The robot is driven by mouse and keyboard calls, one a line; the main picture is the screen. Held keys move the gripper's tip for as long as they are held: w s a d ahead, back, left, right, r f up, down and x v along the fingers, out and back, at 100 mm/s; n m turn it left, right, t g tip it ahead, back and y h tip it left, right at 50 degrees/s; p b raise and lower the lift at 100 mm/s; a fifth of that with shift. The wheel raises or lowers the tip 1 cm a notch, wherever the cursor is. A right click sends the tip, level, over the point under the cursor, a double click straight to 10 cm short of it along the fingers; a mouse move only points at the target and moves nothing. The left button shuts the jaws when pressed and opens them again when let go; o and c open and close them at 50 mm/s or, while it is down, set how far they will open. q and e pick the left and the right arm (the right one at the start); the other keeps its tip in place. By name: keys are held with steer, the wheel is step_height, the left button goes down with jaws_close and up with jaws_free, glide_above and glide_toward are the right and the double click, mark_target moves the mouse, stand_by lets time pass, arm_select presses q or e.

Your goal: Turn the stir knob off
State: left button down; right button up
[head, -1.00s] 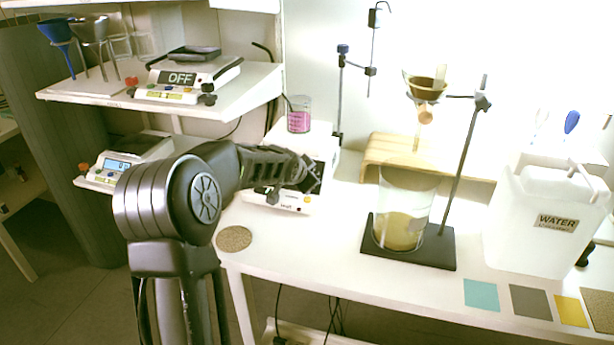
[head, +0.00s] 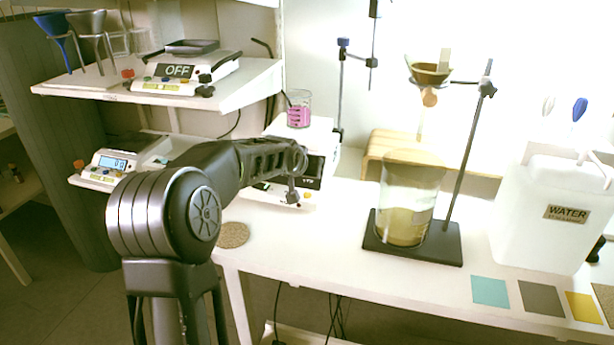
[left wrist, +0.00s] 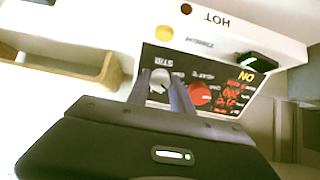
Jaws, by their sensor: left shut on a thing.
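A white hotplate stirrer (head: 318,150) stands at the back left of the bench with a beaker of pink liquid (head: 299,115) on top. In the left wrist view its dark panel (left wrist: 222,77) appears upside down, with a lit display reading ON and red digits. The pale stir knob (left wrist: 160,80), beside the STIR label, is between the two fingers of my left gripper (left wrist: 161,92), which is shut on it. A red knob (left wrist: 200,94) is beside the fingers. In the head view my left gripper (head: 292,182) hides part of the panel. My right gripper is not in view.
A large beaker (head: 408,205) on a dark stand base (head: 447,243) and a white water container (head: 545,220) are to the right. A wooden stand (head: 380,150) is just right of the hotplate.

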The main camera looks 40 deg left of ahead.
arm_select(q)
steer(key=n, duration=0.3)
steer(key=shift+n, duration=0.4)
steer(key=n, duration=0.2)
steer(key=shift+n+p, duration=0.75)
steer(key=shift+n, duration=0.75)
steer(key=c, duration=1.1)
jaws_free()
